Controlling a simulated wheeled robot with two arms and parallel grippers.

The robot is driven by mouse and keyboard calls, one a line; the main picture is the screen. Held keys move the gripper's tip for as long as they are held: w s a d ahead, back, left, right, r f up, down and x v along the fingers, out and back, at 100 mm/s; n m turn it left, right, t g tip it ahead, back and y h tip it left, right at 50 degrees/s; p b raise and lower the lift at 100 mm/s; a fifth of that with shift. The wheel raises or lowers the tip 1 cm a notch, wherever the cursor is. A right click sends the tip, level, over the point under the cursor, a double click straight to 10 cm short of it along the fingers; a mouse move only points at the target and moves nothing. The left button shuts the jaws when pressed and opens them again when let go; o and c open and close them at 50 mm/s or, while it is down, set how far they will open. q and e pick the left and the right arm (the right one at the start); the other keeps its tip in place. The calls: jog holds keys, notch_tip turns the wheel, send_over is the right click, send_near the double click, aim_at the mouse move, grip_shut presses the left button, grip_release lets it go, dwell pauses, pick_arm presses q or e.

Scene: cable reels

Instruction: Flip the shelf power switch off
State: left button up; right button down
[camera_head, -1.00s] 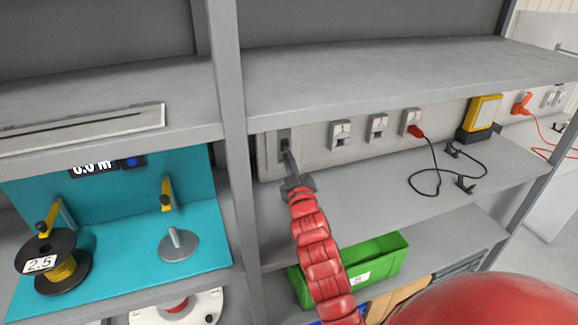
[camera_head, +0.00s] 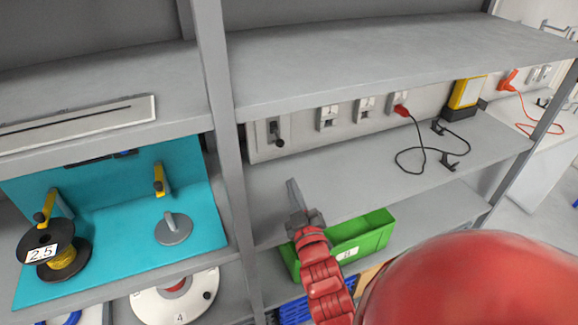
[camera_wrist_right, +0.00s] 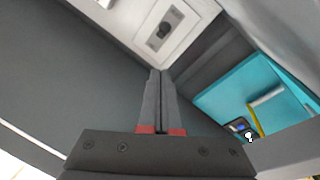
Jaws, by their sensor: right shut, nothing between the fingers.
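The shelf power switch (camera_head: 277,133) is a grey plate with a dark lever, at the left end of the pale socket panel at the back of the shelf. Its lever points down, with its dark knob near the plate's lower end. The switch also shows at the top of the right wrist view (camera_wrist_right: 164,29). My right gripper (camera_head: 292,186) is shut and empty, below and in front of the switch, clear of it. In the right wrist view its two fingers (camera_wrist_right: 158,78) lie together. My left gripper is not in view.
Sockets (camera_head: 328,117) line the panel, one with a red plug (camera_head: 401,110) and black cable. A yellow device (camera_head: 464,97) stands farther right. A green bin (camera_head: 362,236) is on the lower shelf. A grey post (camera_head: 218,120) stands left of the switch, beside a teal reel station (camera_head: 115,255).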

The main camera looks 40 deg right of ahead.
jog(key=shift+p+v, duration=0.35)
jog(key=shift+v, duration=0.65)
jog(key=shift+f, duration=0.1)
